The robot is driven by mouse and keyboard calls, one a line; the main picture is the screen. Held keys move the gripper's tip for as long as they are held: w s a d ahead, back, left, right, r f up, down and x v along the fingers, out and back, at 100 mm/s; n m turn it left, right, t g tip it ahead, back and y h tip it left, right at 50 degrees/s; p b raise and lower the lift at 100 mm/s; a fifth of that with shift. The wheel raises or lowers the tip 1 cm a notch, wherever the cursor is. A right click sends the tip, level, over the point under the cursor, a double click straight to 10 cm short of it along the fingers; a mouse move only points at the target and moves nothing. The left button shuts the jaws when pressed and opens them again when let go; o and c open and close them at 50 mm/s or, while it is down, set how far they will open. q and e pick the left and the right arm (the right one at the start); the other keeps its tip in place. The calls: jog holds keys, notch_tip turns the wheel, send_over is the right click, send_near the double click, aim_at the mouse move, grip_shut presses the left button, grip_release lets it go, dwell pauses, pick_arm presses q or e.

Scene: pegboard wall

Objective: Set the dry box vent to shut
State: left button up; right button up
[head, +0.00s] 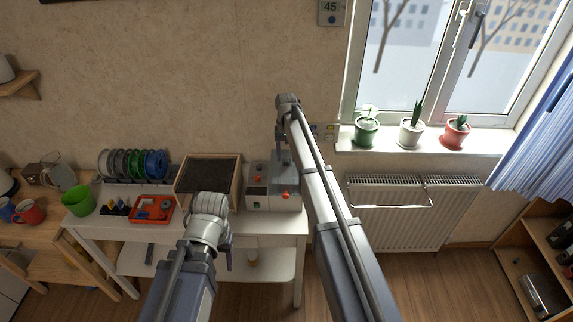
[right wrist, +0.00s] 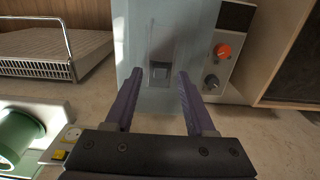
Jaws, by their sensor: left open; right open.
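A pale blue-grey box, which I take for the dry box (right wrist: 205,15), fills the top middle of the right wrist view. It also shows in the head view (head: 284,151), partly hidden by my right arm. Its face has an upright recessed slot with a small grey slider (right wrist: 159,71), apparently the vent, at the slot's lower end in the picture. My right gripper (right wrist: 158,75) is open, with one finger on each side of the slider; contact cannot be told. My left gripper (head: 228,258) is open and empty, low in front of the white table, its fingers barely visible.
A control unit (head: 258,198) with orange and grey knobs stands beside the dry box. A wooden-framed dark box (head: 235,172), filament spools (head: 133,164) and a red tray (head: 153,208) share the white table. The radiator (head: 395,218) and potted plants are to the right.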

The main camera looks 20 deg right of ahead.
jog(key=shift+f, duration=0.55)
grip_shut()
dwell(1.1)
